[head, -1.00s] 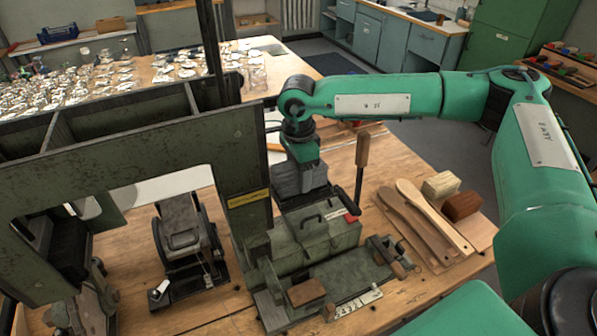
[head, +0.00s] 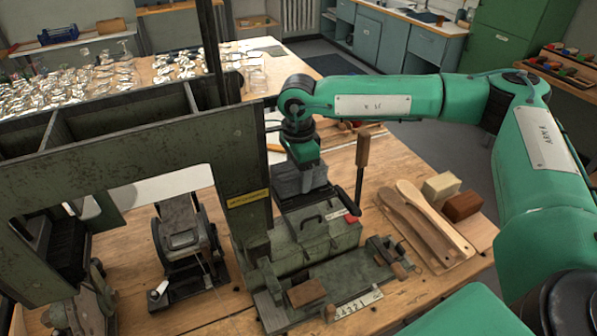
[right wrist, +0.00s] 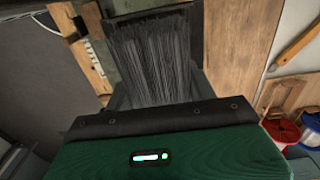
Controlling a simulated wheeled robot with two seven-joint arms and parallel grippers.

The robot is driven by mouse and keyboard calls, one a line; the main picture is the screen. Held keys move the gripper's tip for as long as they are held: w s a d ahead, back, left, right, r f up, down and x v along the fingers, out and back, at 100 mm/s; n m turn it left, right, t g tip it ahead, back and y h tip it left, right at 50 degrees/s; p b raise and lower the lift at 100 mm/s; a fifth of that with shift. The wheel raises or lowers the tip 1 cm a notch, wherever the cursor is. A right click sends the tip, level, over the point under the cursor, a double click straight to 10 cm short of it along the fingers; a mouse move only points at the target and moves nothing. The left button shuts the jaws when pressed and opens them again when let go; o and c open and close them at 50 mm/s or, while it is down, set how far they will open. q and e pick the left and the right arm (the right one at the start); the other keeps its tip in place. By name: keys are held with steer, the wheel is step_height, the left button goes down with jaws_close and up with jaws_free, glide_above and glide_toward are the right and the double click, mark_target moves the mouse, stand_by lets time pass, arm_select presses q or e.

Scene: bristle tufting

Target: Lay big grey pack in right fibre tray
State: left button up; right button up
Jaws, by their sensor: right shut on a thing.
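The big grey pack (head: 299,181) is a block of grey fibres under my right gripper (head: 303,170), in the middle of the head view. My right gripper is shut on the pack. In the right wrist view the pack (right wrist: 154,58) shows its long, fine strands beyond the gripper's dark front edge. The right fibre tray (head: 322,207) appears as a dark, shallow tray directly below and around the pack's lower end. I cannot tell whether the pack touches its floor. My left gripper is not in view.
The tall green machine frame (head: 245,190) stands close left of the pack. A wooden-handled lever (head: 362,150) rises close on the right. A grey metal box (head: 315,240) is in front. Wooden brush blanks (head: 428,218) and two blocks lie to the right.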

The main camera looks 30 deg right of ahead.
steer(key=shift+f+b, duration=0.6)
stand_by(0.3)
steer(key=o, duration=1.5)
steer(key=shift+c, duration=0.2)
steer(key=shift+r, duration=0.1)
steer(key=shift+r+p, duration=1.8)
steer(key=shift+r, duration=2.15)
